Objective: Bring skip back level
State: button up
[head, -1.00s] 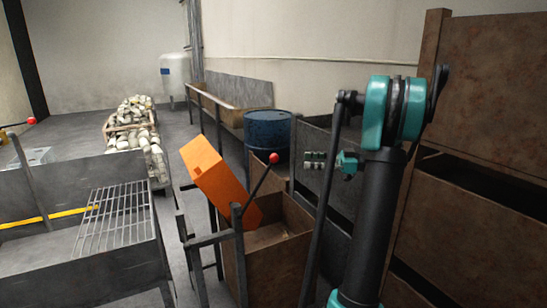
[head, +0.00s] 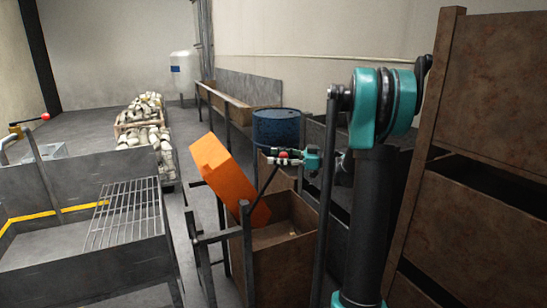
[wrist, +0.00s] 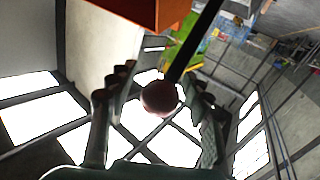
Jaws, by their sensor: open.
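The orange skip (head: 226,174) is tilted steeply over a brown bin in the head view. Its underside or edge also shows at the top of the wrist view (wrist: 150,10). A dark lever (head: 266,181) beside the skip rises to a red ball knob (head: 283,155). My gripper (head: 285,158) is at the knob in the head view. In the wrist view the knob (wrist: 160,98) sits between the two open fingers of my gripper (wrist: 158,100), with gaps visible on both sides. The lever's rod (wrist: 193,42) runs up and away from it.
The brown bin (head: 285,262) stands below the skip, with dark posts and rails around it. A blue drum (head: 277,128) stands behind. A grey trough with a wire grid (head: 125,212) is at left. Rusty brown panels (head: 490,75) rise close on the right.

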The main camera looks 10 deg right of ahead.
jog(key=shift+w+a, duration=0.15)
jog(key=shift+a, duration=0.55)
jog(key=shift+c, duration=0.6)
grip_shut()
